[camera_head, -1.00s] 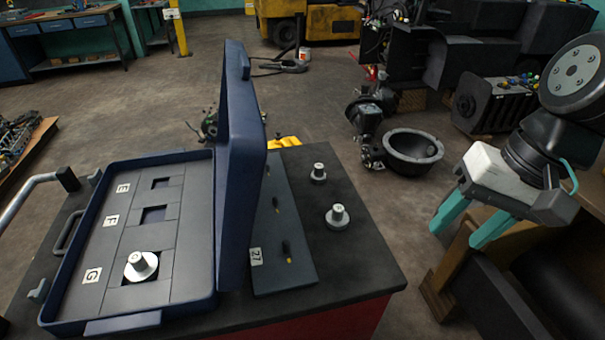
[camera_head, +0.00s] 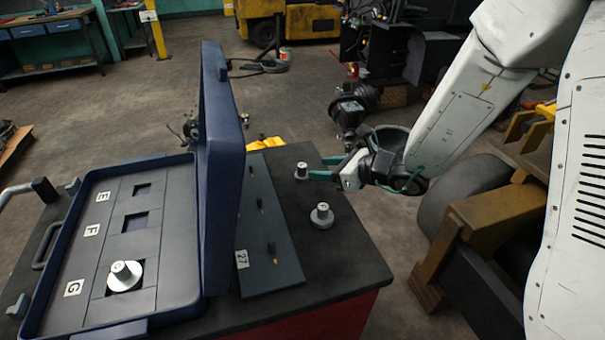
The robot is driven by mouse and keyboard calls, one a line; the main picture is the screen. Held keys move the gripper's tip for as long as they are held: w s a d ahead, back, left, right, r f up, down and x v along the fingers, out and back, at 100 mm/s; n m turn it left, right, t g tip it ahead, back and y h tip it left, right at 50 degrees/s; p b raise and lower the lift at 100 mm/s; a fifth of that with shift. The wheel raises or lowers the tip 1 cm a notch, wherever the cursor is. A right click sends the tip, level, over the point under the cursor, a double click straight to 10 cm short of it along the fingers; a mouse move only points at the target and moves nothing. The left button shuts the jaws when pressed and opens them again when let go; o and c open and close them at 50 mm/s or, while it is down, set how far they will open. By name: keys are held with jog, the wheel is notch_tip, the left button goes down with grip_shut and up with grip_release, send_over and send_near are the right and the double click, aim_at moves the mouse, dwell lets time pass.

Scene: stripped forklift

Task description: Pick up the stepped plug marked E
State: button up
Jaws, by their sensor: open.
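Two grey stepped plugs stand upright on the dark cart top, right of the open case. The smaller plug (camera_head: 302,172) is farther back; the larger plug (camera_head: 321,216) is nearer. Their top marks are too small to read, so I cannot tell which is E. My gripper (camera_head: 317,167) is open and empty. Its two teal fingers point left, with their tips close to the right side of the smaller plug. Whether they touch it is unclear. The blue case (camera_head: 197,282) has slots labelled E (camera_head: 103,196), F and G. Slots E and F look empty.
A third plug (camera_head: 124,275) sits in slot G. The raised case lid (camera_head: 220,180) stands left of the loose plugs. A dark panel (camera_head: 262,262) marked 27, with small pegs, lies between lid and plugs. The cart's right edge is close by.

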aim_at(306, 167)
jog(key=x, duration=0.7)
jog(key=shift+a+r, duration=0.2)
jog(key=shift+r, duration=0.05)
grip_shut()
